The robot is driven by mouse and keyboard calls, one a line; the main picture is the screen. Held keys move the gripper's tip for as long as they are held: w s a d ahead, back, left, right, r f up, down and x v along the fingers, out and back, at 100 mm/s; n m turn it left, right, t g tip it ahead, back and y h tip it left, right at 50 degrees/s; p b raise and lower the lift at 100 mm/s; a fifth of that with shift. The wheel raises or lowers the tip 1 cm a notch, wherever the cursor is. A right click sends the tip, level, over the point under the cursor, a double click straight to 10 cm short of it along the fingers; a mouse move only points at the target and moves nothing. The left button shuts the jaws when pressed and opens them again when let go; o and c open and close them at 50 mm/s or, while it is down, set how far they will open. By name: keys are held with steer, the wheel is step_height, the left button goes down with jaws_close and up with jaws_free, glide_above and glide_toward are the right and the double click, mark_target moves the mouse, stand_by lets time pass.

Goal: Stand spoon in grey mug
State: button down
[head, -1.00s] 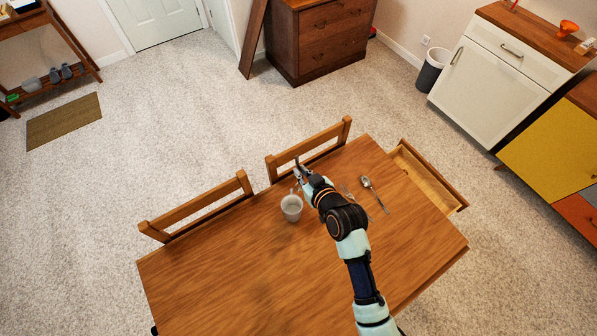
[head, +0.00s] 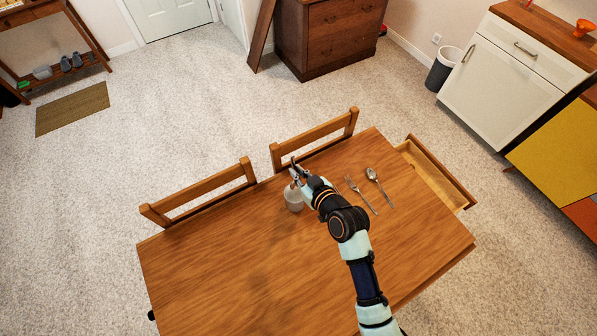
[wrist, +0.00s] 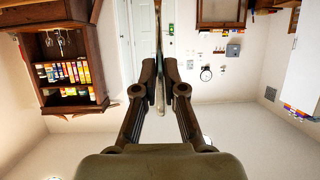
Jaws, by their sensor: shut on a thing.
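The light grey mug (head: 293,203) stands upright on the table in the head view. My gripper (head: 297,175) is at the mug's far side and partly overlaps its rim in that view. In the wrist view my gripper (wrist: 160,85) is shut on a thin metal piece of cutlery, the spoon (wrist: 160,101), held between the fingertips. It runs up past the top edge of the picture, so its far end is out of view. I cannot tell whether any of it is inside the mug.
Another spoon (head: 373,175) and a fork (head: 360,194) lie on the wooden table (head: 230,270) to the right of the mug. Two chairs (head: 205,190) stand along the far edge. A drawer (head: 440,170) is open at the right end. The table's left part is clear.

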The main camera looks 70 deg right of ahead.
steer(key=shift+f+b, duration=3.45)
steer(key=shift+f, duration=1.1)
steer(key=c, duration=1.2)
jaws_free()
steer(key=shift+s+a+r, duration=0.1)
glide_toward(296, 185)
steer(key=v, duration=0.4)
steer(key=shift+r, duration=0.2)
